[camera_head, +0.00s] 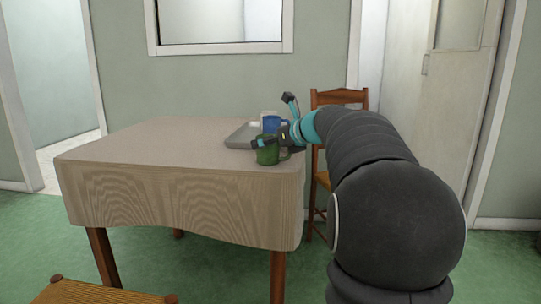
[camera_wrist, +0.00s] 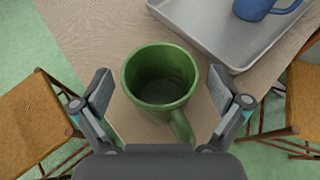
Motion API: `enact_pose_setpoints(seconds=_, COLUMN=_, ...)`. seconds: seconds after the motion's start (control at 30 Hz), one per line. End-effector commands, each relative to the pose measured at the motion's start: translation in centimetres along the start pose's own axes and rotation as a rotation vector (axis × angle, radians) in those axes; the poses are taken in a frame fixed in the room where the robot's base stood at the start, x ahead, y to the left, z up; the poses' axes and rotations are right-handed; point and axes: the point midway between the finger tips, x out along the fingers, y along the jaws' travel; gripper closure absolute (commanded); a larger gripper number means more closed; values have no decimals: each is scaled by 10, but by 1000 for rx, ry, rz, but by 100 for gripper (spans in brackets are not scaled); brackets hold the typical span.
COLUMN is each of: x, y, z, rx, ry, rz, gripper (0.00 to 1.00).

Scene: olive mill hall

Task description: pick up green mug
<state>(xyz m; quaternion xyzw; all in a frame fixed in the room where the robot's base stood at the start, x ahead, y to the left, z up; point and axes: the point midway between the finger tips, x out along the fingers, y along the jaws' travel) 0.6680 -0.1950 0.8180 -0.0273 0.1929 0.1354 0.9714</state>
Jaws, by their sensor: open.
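The green mug (camera_wrist: 157,92) stands upright on the table near its right front corner. In the wrist view I look down into its empty inside, and its handle points toward the bottom right. My gripper (camera_wrist: 158,92) is open, with one finger on each side of the mug and gaps between the pads and its wall. In the head view the green mug (camera_head: 267,151) is partly covered by my gripper (camera_head: 268,140), which is at its rim.
A grey metal tray (camera_head: 238,139) lies just behind the mug, holding a blue mug (camera_head: 271,124). The cloth-covered table (camera_head: 150,145) is clear to the left. Chairs stand behind the table (camera_head: 339,97) and at its front (camera_head: 95,292).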

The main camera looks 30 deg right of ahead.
Motion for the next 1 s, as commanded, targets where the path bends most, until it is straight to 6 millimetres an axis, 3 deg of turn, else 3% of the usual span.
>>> enact_pose_setpoints(seconds=0.07, x=0, y=0, z=0, rx=0, ry=0, rz=0, gripper=4)
enact_pose_setpoints(seconds=0.33, x=0, y=0, z=0, rx=1, ry=1, rz=1, gripper=72)
enact_pose_setpoints(seconds=0.77, x=-3, y=0, z=7, rx=0, ry=0, rz=1, gripper=74)
enact_pose_setpoints(seconds=1.0, x=-18, y=0, z=42, rx=-3, ry=-2, rz=-1, gripper=74)
